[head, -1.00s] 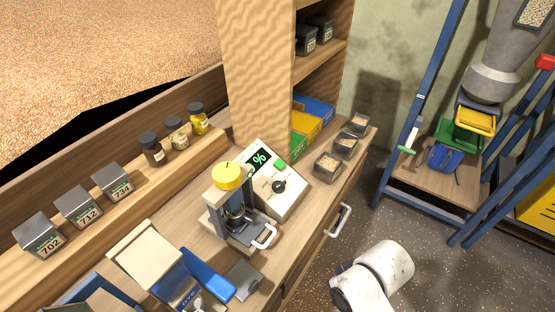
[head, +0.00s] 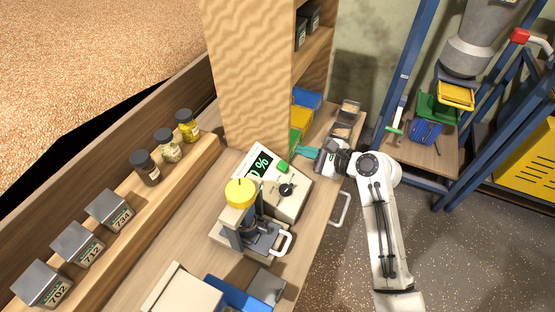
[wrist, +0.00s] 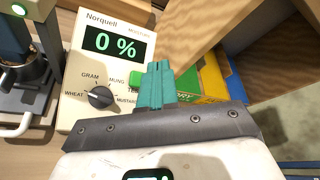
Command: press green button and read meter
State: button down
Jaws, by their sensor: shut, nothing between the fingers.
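The cream Norquell moisture meter (head: 288,202) stands on the wooden counter. In the wrist view the meter (wrist: 72,75) has a display (wrist: 118,43) reading 0 % and a black dial (wrist: 101,96) with grain names around it. My gripper (head: 304,153) has teal fingers, shut and empty. In the head view it is just right of the button. In the wrist view the fingers (wrist: 158,70) are right of the button, partly hiding nearby lettering.
A press with a yellow knob (head: 240,193) stands against the meter's left side. Blue, yellow and green boxes (head: 304,119) and small grain trays (head: 346,117) lie beyond my gripper. A wooden post (head: 246,75) rises behind the meter. Jars (head: 166,145) line the ledge at left.

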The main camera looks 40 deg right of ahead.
aim_at(283, 166)
jog(key=shift+w+d+r+m+t, duration=0.2)
jog(key=shift+d+r+m+t, duration=0.05)
jog(key=shift+d+m+t, duration=0.05)
jog(key=f+b, duration=0.2)
jog(key=w+f+b, duration=0.1)
jog(key=f+b, duration=0.1)
jog(key=w+a+f+b, duration=0.1)
jog(key=f+b, duration=0.1)
jog(key=b, duration=0.1)
jog(key=shift+w, duration=0.25)
jog(key=shift+w+a+f, duration=0.2)
jog(key=shift+w+f, duration=0.4)
jog(key=shift+f, duration=0.35)
jog(key=shift+f, duration=0.15)
dwell(1.2)
jog(key=shift+w+f, duration=0.15)
jog(key=shift+f, duration=0.05)
